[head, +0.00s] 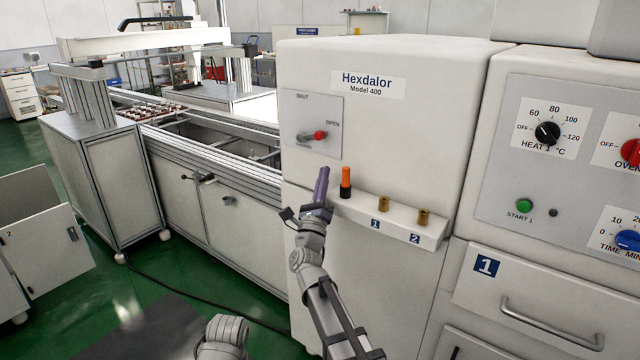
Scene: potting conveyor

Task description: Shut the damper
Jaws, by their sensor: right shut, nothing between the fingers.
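The damper plate (299,108) is on the front of the white Hexdalor cabinet (395,130), with SHUT marked at the top and OPEN at the right. Its lever with a red knob (320,135) points right, below the word OPEN. My right gripper (322,172) is shut and empty, its dark fingers pointing up. In the picture it is just below the plate and the knob, apart from the lever. I cannot tell how far it is from the cabinet face. My left gripper is not in view.
Right of my right gripper, a ledge (433,233) holds an orange-topped black piece (346,182) and two brass fittings (384,203). A control panel (555,185) and a drawer handle (550,325) are farther right. A conveyor bench (225,200) stands left.

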